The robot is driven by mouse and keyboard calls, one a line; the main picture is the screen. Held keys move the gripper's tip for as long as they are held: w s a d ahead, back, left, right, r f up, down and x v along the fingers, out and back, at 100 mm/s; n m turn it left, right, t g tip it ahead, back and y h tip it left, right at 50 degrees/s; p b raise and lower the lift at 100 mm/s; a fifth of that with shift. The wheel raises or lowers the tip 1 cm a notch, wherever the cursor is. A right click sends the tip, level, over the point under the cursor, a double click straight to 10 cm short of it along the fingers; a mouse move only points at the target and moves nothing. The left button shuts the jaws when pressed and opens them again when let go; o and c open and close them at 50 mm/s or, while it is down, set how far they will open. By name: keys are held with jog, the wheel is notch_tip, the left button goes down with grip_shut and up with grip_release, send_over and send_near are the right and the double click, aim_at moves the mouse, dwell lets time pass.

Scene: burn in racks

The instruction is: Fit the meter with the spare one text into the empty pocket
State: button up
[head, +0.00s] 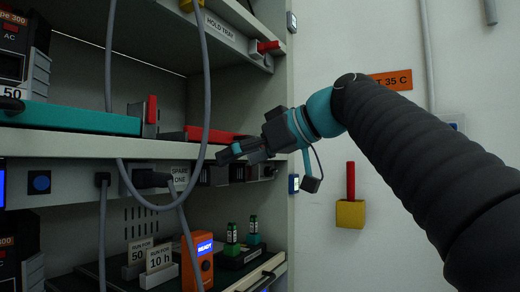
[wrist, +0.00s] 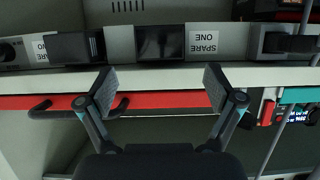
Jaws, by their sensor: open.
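A white label reading SPARE ONE (head: 180,177) is on the shelf's front strip. In the wrist view the label (wrist: 205,42) appears upside down. Beside it is a dark rectangular opening or face (wrist: 160,43) in a grey frame; I cannot tell whether it is an empty pocket or a meter's front. Further left in that view a black block (wrist: 72,48) sticks out of the strip. My gripper (head: 226,154) is open and empty, in front of the strip by the label. Its spread fingertips (wrist: 160,84) lie below the dark rectangle in the wrist view, apart from it.
A black plug (head: 150,179) sits in the strip, and a grey cable (head: 206,100) hangs in front of the rack. A teal tray (head: 75,119) and a red one (head: 208,134) lie on the shelf above. An orange READY unit (head: 197,265) stands below. The right wall holds a yellow box (head: 350,214).

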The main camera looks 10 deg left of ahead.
aim_at(220, 173)
jog(key=x, duration=0.6)
jog(key=shift+w+a+f, duration=0.15)
jog(key=shift+w+a, duration=0.05)
jog(key=c, duration=1.6)
jog(key=shift+c, duration=0.2)
jog(key=shift+s+d, duration=0.3)
jog(key=shift+d, duration=0.4)
jog(key=shift+s+d+b, duration=0.3)
jog(key=shift+d, duration=0.4)
jog(key=shift+s+d+b, duration=0.3)
jog(key=shift+d, duration=0.4)
jog(key=shift+s+d+b, duration=0.3)
jog(key=shift+d, duration=0.45)
